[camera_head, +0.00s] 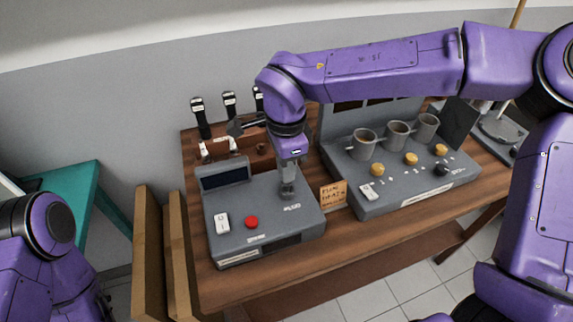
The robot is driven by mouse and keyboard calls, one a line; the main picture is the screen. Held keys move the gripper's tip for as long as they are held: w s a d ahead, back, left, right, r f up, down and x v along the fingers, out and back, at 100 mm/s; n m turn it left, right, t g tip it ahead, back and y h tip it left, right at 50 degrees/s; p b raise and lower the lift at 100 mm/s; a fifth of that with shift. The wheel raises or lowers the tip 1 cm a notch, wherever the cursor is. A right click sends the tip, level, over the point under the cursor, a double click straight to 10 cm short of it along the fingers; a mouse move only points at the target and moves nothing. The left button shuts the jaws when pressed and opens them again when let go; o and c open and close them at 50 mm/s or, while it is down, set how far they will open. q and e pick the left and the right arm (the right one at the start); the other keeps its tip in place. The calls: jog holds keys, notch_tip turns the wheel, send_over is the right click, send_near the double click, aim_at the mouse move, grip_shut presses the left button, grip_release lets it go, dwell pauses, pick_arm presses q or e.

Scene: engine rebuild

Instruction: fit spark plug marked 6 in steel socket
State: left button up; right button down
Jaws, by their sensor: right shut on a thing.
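My right gripper (288,192) points down over the grey console (290,225) with a dark screen and a red button. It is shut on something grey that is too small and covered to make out. I cannot read a 6 on any plug, and I cannot tell which part is the steel socket. Several white pieces (216,148) sit in a brown wooden holder (262,168) behind the console; they are too small to identify. Black upright pieces with white labels (200,118) stand behind that. The left arm shows at the lower left, but its gripper is out of view.
A grey unit (400,190) with metal cups (364,145) and yellow knobs (377,170) stands to the right. A small lettered card (333,194) stands between the two units. Wooden boards (160,250) stand at the table's left, near a teal table (85,205). The wooden table's front strip (350,240) is clear.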

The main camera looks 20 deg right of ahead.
jog(key=shift+f, duration=0.3)
dwell(0.4)
jog(key=c, duration=1.1)
grip_release()
jog(key=shift+o, duration=0.2)
jog(key=shift+r, duration=0.1)
notch_tip(320, 180, up, 8)
jog(key=p, duration=0.9)
jog(key=shift+f, duration=0.35)
